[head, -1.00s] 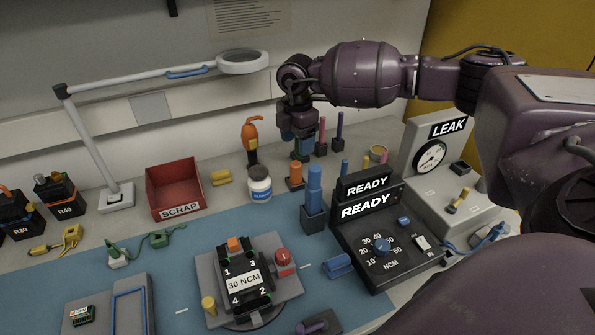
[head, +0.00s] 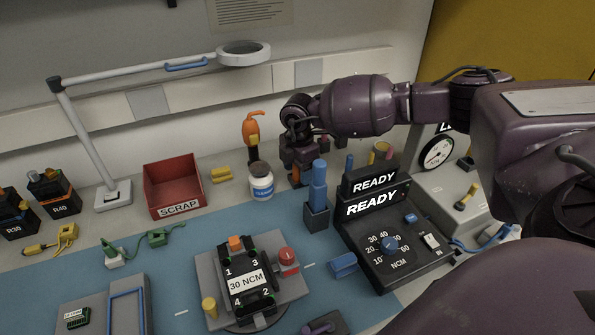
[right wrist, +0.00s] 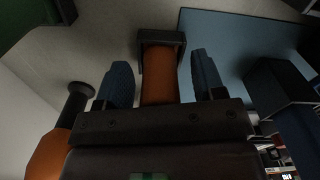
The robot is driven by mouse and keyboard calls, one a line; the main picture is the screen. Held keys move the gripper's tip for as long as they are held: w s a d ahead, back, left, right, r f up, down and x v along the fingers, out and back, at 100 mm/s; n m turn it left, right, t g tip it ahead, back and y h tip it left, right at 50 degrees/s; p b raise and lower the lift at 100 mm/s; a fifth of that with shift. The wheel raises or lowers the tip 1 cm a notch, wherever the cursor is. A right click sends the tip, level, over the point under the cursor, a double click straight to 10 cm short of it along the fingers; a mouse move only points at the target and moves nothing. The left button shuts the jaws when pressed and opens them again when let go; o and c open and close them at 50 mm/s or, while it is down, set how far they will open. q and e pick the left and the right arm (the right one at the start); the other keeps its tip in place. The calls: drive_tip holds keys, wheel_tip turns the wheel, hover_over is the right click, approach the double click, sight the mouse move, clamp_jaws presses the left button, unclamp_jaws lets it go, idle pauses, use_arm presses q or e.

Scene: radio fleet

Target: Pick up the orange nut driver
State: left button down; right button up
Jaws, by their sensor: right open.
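The orange nut driver (right wrist: 158,80) stands in a dark square holder (right wrist: 175,42) in the right wrist view. In the head view only a sliver of the orange nut driver (head: 295,175) shows below my right gripper (head: 299,158). My right gripper (right wrist: 160,78) is open, with one blue-padded finger on each side of the orange handle. Gaps show between the handle and both fingers. My left gripper is not in view.
A blue driver (head: 318,185) in its holder and the READY box (head: 385,225) stand close in front and to the right. The red SCRAP bin (head: 173,187) is farther left.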

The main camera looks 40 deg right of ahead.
drive_tip(key=shift+r, duration=0.1)
drive_tip(key=shift+c, duration=0.4)
clamp_jaws()
wheel_tip(320, 180, up, 20)
drive_tip(key=p, duration=0.3)
idle(0.4)
idle(0.3)
